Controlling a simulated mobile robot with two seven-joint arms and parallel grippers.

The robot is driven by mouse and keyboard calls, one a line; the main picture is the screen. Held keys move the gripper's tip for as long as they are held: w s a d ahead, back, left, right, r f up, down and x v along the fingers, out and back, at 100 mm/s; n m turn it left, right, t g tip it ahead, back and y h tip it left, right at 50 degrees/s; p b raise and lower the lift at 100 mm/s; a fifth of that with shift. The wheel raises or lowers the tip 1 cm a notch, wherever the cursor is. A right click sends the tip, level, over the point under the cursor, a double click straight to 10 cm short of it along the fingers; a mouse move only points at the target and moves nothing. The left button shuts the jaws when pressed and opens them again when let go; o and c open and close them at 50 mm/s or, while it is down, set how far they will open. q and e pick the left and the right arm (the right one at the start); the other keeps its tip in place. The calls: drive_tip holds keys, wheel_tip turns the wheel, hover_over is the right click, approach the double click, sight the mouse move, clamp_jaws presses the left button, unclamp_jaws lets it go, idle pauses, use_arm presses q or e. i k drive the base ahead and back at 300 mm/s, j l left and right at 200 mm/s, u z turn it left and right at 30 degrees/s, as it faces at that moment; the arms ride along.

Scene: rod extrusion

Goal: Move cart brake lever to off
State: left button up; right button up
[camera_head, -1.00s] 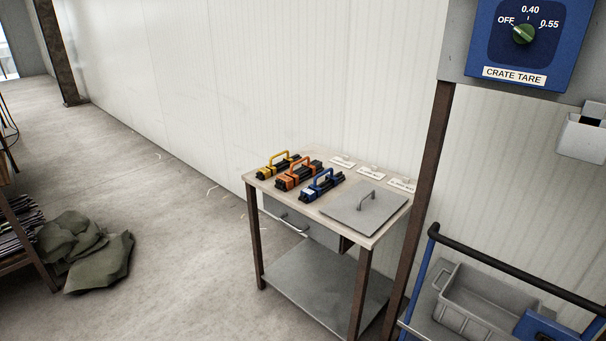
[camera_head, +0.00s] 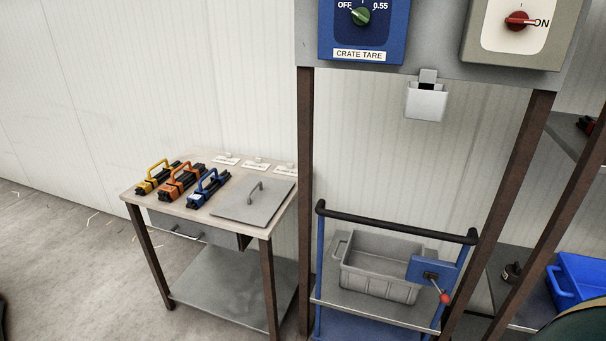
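The cart (camera_head: 398,224) has a blue frame and a black push handle and stands at the lower right of the middle. On its right side is a blue brake box (camera_head: 424,270). The brake lever (camera_head: 442,293) comes out of this box, with a grey shaft and a red knob. It points down and to the right. Any on or off marks on the box are too small to read. A grey crate (camera_head: 375,290) sits on the cart. Neither of my grippers is in view.
A small table (camera_head: 137,194) with yellow, orange and blue handled tools stands left of the cart. Dark posts (camera_head: 304,215) stand beside the cart and carry the blue crate tare box (camera_head: 362,25). A blue bin (camera_head: 583,279) is at the right.

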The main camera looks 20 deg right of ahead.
sight(444, 298)
drive_tip(key=z, duration=1.85)
